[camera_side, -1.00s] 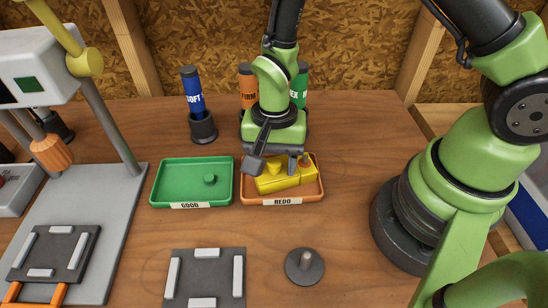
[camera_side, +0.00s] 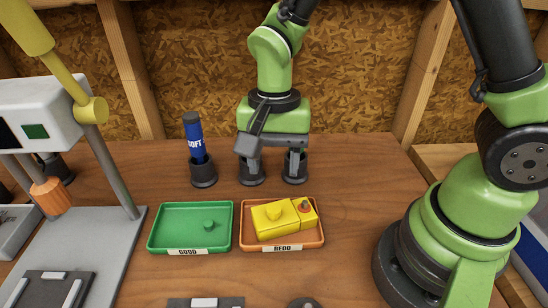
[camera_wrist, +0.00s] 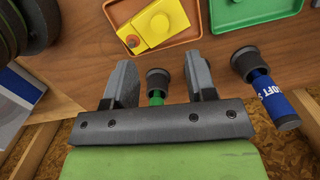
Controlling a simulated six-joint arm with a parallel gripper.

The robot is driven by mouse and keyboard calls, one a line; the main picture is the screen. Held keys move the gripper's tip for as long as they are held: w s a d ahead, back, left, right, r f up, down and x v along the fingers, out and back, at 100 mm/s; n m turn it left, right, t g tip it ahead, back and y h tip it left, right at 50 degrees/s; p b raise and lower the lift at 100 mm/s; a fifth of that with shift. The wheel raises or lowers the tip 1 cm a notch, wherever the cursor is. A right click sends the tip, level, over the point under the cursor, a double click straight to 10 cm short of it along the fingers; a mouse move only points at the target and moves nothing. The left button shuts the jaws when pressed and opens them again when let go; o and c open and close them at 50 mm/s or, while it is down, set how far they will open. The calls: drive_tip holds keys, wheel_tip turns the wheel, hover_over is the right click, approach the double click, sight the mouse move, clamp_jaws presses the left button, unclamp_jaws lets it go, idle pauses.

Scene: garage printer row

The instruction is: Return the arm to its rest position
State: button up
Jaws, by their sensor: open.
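My gripper (camera_side: 270,158) is open and empty, raised behind the redo tray. In the wrist view my gripper (camera_wrist: 159,85) has its two fingers wide apart, with nothing held between them. A yellow block (camera_side: 274,224) with a round yellow knob and a small red button lies in the orange redo tray (camera_side: 286,248), apart from my gripper. The block also shows at the top of the wrist view (camera_wrist: 152,28).
The green good tray (camera_side: 186,252) holds a small green knob. A blue tube (camera_side: 194,140) stands in a black holder at the back. Two more holders (camera_side: 251,173) stand below my gripper, their tubes largely hidden. A grey press (camera_side: 110,170) stands left.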

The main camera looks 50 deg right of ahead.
drive_tip(key=s+d+r+n+t, duration=0.3)
drive_tip(key=s+r+t, duration=0.1)
drive_tip(key=r, duration=0.4)
drive_tip(key=s+d+r+n+t+y, duration=0.1)
drive_tip(key=s+d+r+n+t, duration=0.2)
drive_tip(key=s+r, duration=0.4)
wheel_tip(320, 180, up, 2)
drive_tip(key=shift+s+r+n+t, duration=0.1)
drive_tip(key=shift+s+n+t, duration=0.2)
drive_tip(key=shift+t, duration=0.1)
drive_tip(key=shift+d, duration=0.1)
